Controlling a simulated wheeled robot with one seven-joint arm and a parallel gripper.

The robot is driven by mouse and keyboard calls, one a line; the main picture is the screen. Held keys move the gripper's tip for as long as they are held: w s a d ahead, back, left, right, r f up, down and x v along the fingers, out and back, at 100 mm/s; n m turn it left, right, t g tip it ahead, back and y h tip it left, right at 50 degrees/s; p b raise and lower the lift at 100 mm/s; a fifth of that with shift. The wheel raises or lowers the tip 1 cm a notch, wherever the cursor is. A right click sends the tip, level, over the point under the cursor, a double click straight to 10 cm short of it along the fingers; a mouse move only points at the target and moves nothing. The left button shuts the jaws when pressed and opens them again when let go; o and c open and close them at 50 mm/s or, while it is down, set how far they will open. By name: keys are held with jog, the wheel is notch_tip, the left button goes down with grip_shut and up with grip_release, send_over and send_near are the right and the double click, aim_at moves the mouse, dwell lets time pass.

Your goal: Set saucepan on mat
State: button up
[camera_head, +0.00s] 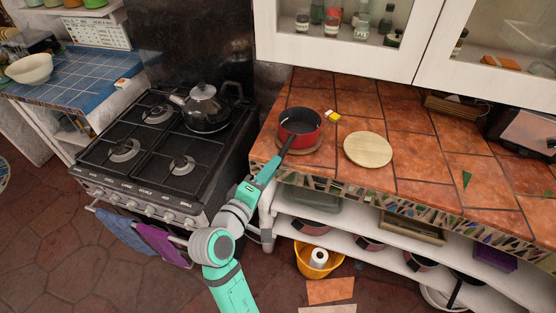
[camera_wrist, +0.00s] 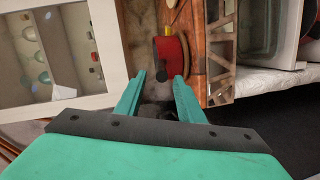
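The red saucepan (camera_head: 299,122) with a dark inside stands upright at the left end of the tiled counter. A round brown mat (camera_head: 312,148) shows under its near side, and the pan appears to rest on it. Its dark handle (camera_head: 284,152) points toward me. My gripper (camera_head: 274,164) is at the handle's near end. In the wrist view the fingers of my gripper (camera_wrist: 160,78) are apart. The red saucepan (camera_wrist: 171,55) lies just beyond them, and the handle's dark end (camera_wrist: 161,74) shows between the tips. I cannot see finger contact.
A pale round wooden board (camera_head: 368,150) lies right of the saucepan. A small yellow and white item (camera_head: 332,116) is behind it. The stove (camera_head: 155,150) with a kettle (camera_head: 207,108) stands left. White cabinets (camera_head: 350,45) hang above the counter. Counter further right is mostly clear.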

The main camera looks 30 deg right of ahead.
jog(key=s+a+f+n+t+y, duration=0.1)
jog(key=s+a+f+t+y, duration=0.2)
jog(key=a+f, duration=0.35)
jog(key=s+a+f+y, duration=0.3)
jog(key=s+a+f, duration=0.15)
jog(key=a, duration=0.25)
jog(key=s+a+f+n+t+y, duration=0.1)
jog(key=s+a+f+t+y, duration=0.2)
jog(key=a+f, duration=0.4)
jog(key=s+a+r+m+y, duration=0.1)
jog(key=s+a+m+y, duration=0.1)
jog(key=s, duration=0.8)
jog(key=s+a+r+m+t+y, duration=0.1)
jog(key=s+a+m+y, duration=0.1)
jog(key=s, duration=0.7)
jog(key=shift+s+a+r+m+y, duration=0.25)
jog(key=shift+s+r+m+y, duration=0.15)
jog(key=shift+m, duration=0.3)
